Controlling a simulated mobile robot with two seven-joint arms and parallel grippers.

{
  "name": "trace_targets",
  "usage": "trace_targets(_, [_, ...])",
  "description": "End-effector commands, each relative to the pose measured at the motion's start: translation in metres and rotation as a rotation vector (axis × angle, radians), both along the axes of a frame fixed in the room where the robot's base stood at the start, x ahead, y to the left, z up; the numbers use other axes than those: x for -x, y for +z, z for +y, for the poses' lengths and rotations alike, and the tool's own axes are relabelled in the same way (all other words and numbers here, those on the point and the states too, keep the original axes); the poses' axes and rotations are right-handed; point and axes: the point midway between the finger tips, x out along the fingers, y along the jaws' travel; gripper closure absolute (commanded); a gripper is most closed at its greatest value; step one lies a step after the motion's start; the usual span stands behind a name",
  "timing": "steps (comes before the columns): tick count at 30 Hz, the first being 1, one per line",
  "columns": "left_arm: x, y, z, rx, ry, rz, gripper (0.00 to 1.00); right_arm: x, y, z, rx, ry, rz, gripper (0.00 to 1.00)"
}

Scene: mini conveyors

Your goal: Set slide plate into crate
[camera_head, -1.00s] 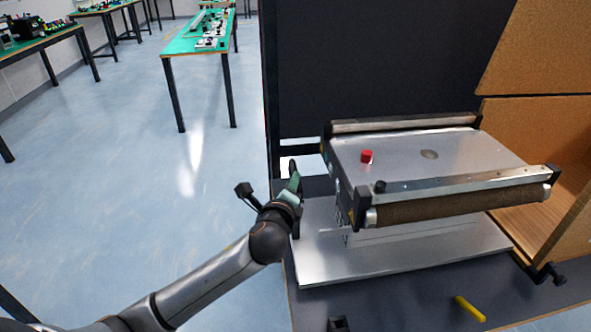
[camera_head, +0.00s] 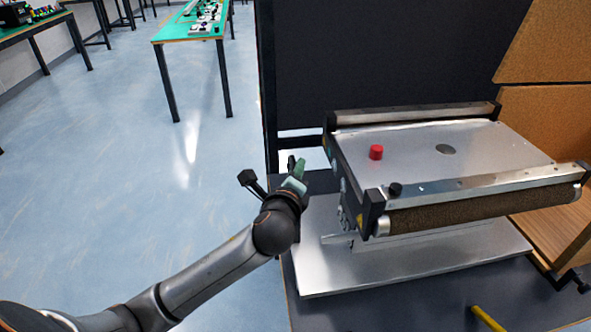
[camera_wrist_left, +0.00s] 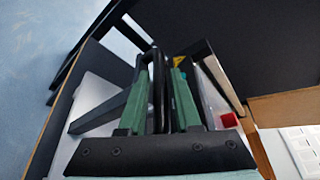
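A mini conveyor (camera_head: 440,180) with a flat silver top, a red button (camera_head: 376,152) and a dark roller stands on the dark table. A broad silver plate (camera_head: 325,265) lies under it. I cannot tell which flat metal part is the slide plate. A wooden crate (camera_head: 545,70) is partly visible at the right. My left gripper (camera_head: 297,168) is beside the conveyor's left end. In the left wrist view, its green-sided fingers (camera_wrist_left: 158,85) lie close together with dark bars between them; I cannot tell whether they hold something. My right gripper is out of view.
A yellow bar (camera_head: 487,318) lies near the front of the dark table (camera_head: 400,300). A dark panel (camera_head: 390,60) stands behind the conveyor. Green-topped tables (camera_head: 185,25) stand far back left, with open blue floor (camera_head: 110,170) before them.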

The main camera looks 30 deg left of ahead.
Motion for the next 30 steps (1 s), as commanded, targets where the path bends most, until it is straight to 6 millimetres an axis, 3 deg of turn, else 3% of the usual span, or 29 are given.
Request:
trace_targets(6, [0.0000,0.0003,-0.0002,0.000,0.000,0.000,0.69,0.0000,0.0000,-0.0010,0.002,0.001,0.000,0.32])
trace_targets(15, [-0.0001,0.0000,0.0000,0.000,0.000,0.000,1.00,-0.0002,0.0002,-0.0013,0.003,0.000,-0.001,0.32])
trace_targets(30, [-0.0001,-0.0002,0.0002,0.000,0.000,0.000,1.00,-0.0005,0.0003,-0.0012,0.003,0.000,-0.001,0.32])
